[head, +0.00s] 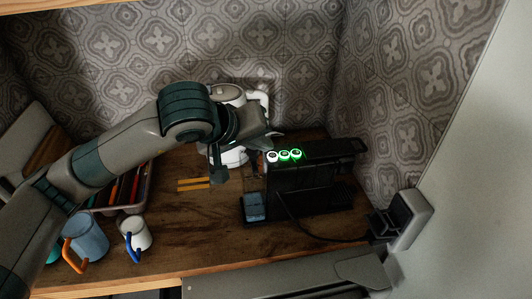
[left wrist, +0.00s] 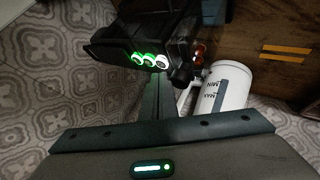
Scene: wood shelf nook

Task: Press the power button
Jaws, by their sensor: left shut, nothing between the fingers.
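A black coffee machine (head: 305,182) stands on the wooden surface. Three round lit buttons are in a row on its top: a whiter left one (head: 272,156), a middle one (head: 284,155) and a right one (head: 296,154) with green rings. I cannot read which is the power button. My left gripper (head: 270,139) is shut and empty, close above the left end of the row; contact cannot be made out. The machine (left wrist: 110,38) and its buttons (left wrist: 149,60) also show in the left wrist view. My right gripper is out of view.
A white kettle (head: 234,157) stands behind my left gripper, its body also in the left wrist view (left wrist: 224,88). A blue mug (head: 86,237), a white mug (head: 136,233) and a tray (head: 141,188) are at left. A wall socket unit (head: 408,219) is at right.

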